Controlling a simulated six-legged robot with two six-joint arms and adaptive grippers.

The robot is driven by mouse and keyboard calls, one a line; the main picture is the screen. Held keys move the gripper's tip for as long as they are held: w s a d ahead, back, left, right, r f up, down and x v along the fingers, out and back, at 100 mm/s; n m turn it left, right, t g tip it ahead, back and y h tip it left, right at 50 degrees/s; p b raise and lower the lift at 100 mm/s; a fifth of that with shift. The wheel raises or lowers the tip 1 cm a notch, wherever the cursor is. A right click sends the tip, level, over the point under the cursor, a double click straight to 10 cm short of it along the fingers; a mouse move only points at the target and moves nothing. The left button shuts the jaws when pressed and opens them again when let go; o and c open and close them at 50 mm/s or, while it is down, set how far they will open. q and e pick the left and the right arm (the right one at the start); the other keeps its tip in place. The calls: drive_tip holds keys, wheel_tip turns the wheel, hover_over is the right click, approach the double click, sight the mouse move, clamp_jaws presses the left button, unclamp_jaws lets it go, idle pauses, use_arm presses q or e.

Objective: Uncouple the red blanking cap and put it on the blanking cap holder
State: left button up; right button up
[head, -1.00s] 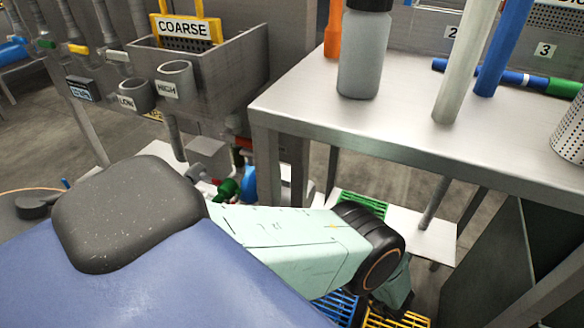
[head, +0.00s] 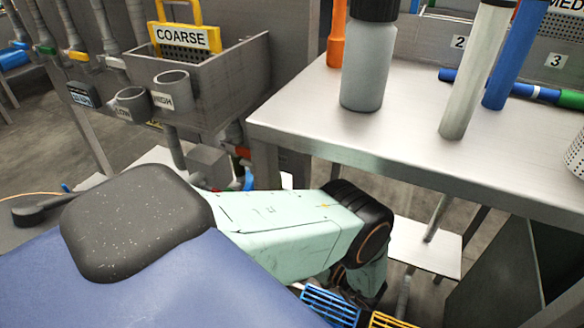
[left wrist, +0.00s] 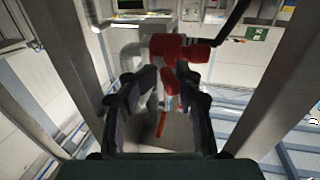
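In the left wrist view, my left gripper (left wrist: 167,76) points toward a red fitting (left wrist: 168,47) on a grey pipe. Its two dark fingers are apart, with the pipe visible between them. The red fitting lies beyond or at the fingertips; I cannot tell whether they touch, or whether this is the blanking cap. A thin red piece (left wrist: 161,124) shows lower between the fingers. In the head view, a small red part (head: 242,152) shows beside the bench leg. Neither gripper shows in the head view. I cannot identify the cap holder.
A steel bench (head: 330,115) holds a grey bottle (head: 367,65), upright tubes and a blue-green rod (head: 520,88). A grey basin (head: 225,75) with a COARSE sign (head: 184,37) and labelled cups stands at left. Blue (head: 330,304) and yellow (head: 388,320) grates lie low.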

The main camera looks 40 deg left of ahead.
use_arm(q)
drive_tip(key=shift+w, duration=0.1)
clamp_jaws()
drive_tip(key=shift+w, duration=0.1)
idle(0.5)
drive_tip(key=shift+w+n+g, duration=0.2)
drive_tip(key=shift+n+g, duration=0.3)
drive_tip(key=shift+g, duration=0.2)
drive_tip(key=shift+w+n+g, duration=0.2)
drive_tip(key=shift+n+g, duration=0.3)
drive_tip(key=shift+g, duration=0.2)
drive_tip(key=shift+g+h, duration=0.3)
drive_tip(key=shift+w+n+g, duration=0.15)
drive_tip(key=shift+n+g, duration=0.35)
drive_tip(key=shift+g, duration=0.1)
unclamp_jaws()
drive_tip(key=shift+a, duration=0.1)
